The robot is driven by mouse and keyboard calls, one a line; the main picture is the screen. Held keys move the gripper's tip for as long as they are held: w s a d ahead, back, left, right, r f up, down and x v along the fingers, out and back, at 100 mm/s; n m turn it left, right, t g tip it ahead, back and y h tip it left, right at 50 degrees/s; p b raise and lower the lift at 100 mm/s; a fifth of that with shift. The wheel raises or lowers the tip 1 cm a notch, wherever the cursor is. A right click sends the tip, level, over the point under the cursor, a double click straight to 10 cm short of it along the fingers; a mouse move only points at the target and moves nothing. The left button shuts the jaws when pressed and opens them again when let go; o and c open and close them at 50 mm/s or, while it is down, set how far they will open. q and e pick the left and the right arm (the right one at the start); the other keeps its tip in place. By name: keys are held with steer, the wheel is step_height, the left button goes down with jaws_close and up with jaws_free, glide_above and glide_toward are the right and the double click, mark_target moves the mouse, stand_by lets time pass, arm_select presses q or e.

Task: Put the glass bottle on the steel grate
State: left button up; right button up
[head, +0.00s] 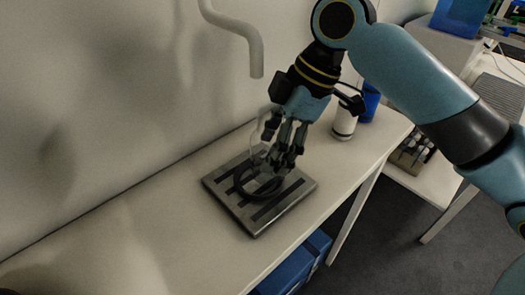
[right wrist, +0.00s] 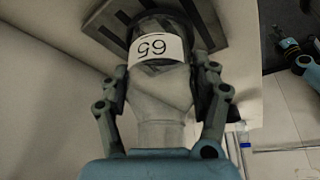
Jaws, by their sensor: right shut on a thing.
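The clear glass bottle (head: 259,150) is in my right gripper (head: 281,158), whose fingers close around it from above. In the right wrist view the bottle (right wrist: 160,100) carries a white label reading 65, upside down, with its neck toward the gripper. The steel grate (head: 250,222), a grey slotted plate, lies on the white bench directly below. A dark ring (head: 246,190) shows on the grate under the bottle. The bottle's base is at or just above the grate; I cannot tell whether they touch.
A white cylinder (head: 345,124) and a blue one (head: 369,106) stand on the bench right of the gripper. A grey pipe (head: 246,38) hangs by the wall. The bench (head: 120,240) is clear at left. Blue boxes (head: 290,272) sit below its front edge.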

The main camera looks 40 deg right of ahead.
steer(key=shift+w+a+f, duration=0.3)
steer(key=shift+a+f, duration=0.15)
steer(key=shift+a, duration=0.05)
steer(key=shift+w+a+f, duration=0.25)
steer(key=shift+a+f, duration=0.15)
steer(key=shift+a, duration=0.1)
steer(key=shift+d, duration=0.1)
steer(key=o, duration=1.4)
steer(key=shift+f, duration=0.1)
steer(key=shift+c, duration=0.2)
steer(key=v, duration=1.2)
steer(key=shift+s, duration=0.1)
